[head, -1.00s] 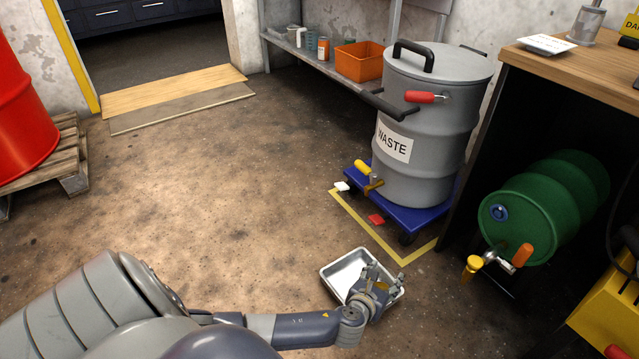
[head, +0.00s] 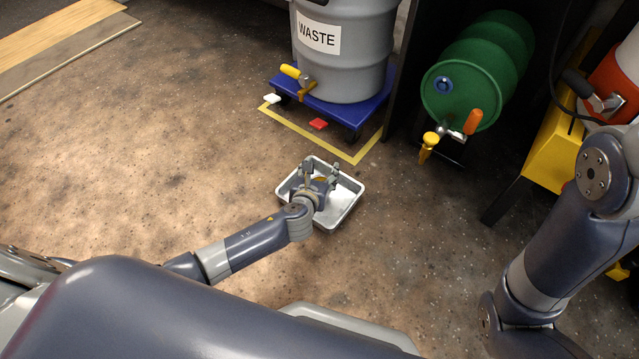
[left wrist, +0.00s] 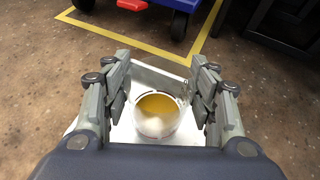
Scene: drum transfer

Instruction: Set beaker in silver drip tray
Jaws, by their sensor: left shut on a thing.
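The silver drip tray (head: 348,205) lies on the floor in front of the blue dolly. My left gripper (head: 320,172) is over the tray, reaching in from the left. In the left wrist view, its fingers are on both sides of a clear beaker (left wrist: 157,115) with yellow liquid, and it is shut on the beaker. The beaker looks upright, with the tray (left wrist: 160,76) around and beneath it. I cannot tell whether its base touches the tray. In the head view the gripper mostly hides the beaker. My right arm shows at the right, its gripper out of view.
A grey waste drum (head: 345,60) with a yellow-handled tap stands on a blue dolly (head: 350,112), beyond yellow floor tape (head: 340,153). A green drum (head: 475,75) with a tap lies at the right, near a yellow stand (head: 553,150). The floor left of the tray is clear.

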